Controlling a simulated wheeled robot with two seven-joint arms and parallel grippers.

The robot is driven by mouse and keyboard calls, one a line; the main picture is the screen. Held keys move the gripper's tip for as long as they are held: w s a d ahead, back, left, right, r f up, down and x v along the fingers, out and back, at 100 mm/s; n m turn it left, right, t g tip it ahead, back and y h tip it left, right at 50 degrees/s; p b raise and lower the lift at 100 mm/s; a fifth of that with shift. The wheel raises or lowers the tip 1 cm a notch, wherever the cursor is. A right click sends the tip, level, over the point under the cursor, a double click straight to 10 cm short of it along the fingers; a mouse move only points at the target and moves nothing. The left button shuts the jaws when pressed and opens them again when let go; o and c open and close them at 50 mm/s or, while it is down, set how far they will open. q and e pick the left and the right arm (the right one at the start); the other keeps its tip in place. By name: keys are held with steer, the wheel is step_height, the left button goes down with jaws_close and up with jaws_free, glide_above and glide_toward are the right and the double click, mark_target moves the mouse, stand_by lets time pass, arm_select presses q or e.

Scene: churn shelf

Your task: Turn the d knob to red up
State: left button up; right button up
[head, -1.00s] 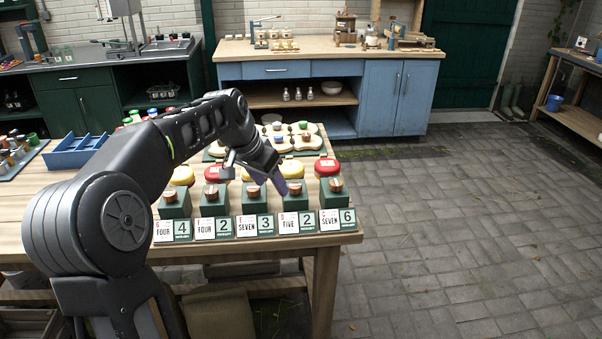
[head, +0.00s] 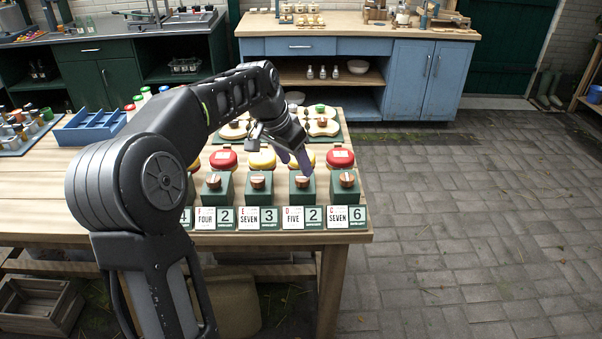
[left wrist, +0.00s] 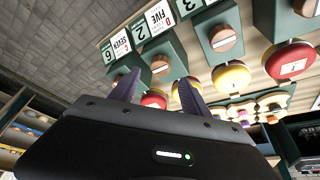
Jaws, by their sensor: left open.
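The d knob (head: 302,182) is a round copper-coloured knob on a green block, behind the card "D FIVE" (head: 293,217) and a "2" plate. In the left wrist view the d knob (left wrist: 160,66) shows just beyond the fingertips, between them in the picture. My left gripper (head: 300,163) is open and empty, above and slightly behind the d knob in the head view. In the left wrist view its two purple-grey fingers (left wrist: 158,88) are well apart. I cannot make out a red mark on the knob. My right gripper is not in view.
Similar knobs stand close on both sides, the c knob (head: 347,180) and the e knob (head: 258,182). Behind them are red and yellow round caps, such as a red one (head: 340,158). A blue tray (head: 90,127) lies at the table's left. Open paved floor lies to the right.

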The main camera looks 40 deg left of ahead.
mark_target(302, 177)
arm_select(q)
steer(key=x, duration=0.5)
steer(key=shift+f, duration=0.3)
steer(key=shift+c, duration=0.5)
jaws_close()
